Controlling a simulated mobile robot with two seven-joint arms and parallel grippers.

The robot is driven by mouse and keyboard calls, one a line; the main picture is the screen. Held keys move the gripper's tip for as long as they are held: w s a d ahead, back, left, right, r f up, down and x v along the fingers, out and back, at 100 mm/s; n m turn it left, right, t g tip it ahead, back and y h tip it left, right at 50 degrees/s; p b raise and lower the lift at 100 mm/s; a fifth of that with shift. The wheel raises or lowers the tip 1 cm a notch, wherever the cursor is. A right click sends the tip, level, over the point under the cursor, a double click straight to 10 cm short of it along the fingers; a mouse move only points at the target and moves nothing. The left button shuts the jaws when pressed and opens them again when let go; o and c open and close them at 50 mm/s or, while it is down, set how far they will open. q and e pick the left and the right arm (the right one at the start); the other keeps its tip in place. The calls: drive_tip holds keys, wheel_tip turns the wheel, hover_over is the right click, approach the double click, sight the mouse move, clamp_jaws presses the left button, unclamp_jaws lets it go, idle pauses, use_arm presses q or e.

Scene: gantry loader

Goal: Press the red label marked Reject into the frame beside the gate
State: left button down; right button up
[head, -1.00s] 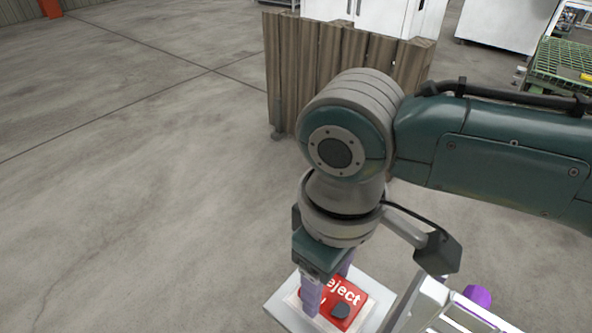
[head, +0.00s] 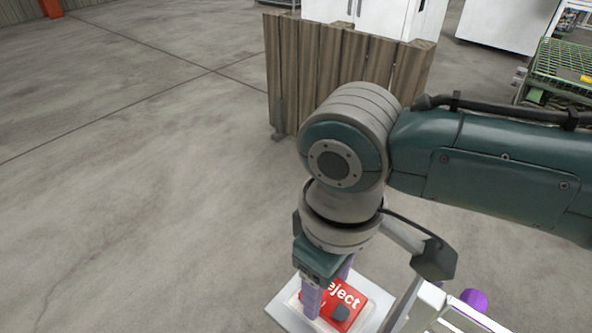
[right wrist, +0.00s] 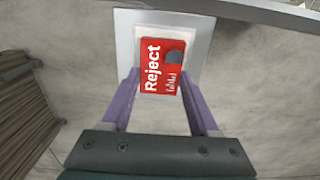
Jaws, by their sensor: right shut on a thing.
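The red label (head: 352,300) carries the white word Reject and a dark grey knob. It lies flat at a pale frame on a white plate (head: 283,308), low in the head view. In the right wrist view the label (right wrist: 152,83) sits inside the pale border of the frame (right wrist: 160,32). I cannot tell whether it is fully seated or just above. My right gripper (head: 328,292) points down with its purple fingers on opposite sides of the label, shut on it. The fingers also show in the right wrist view (right wrist: 160,82). My left gripper is out of view.
A white rail structure (head: 455,318) with a purple part (head: 473,299) stands right of the plate. A brown slatted panel (head: 285,75) stands behind my right arm. A green mesh-topped stand (head: 565,70) is at far right. Open concrete floor lies to the left.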

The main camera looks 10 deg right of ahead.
drive_tip(key=shift+f, duration=0.4)
idle(0.4)
drive_tip(key=o, duration=1.4)
drive_tip(key=shift+o, duration=0.4)
drive_tip(key=shift+r, duration=0.1)
drive_tip(key=shift+r+p, duration=0.75)
drive_tip(key=shift+p, duration=0.1)
wheel_tip(320, 180, up, 5)
drive_tip(key=p, duration=0.6)
drive_tip(key=shift+r, duration=0.2)
drive_tip(key=shift+c, duration=0.2)
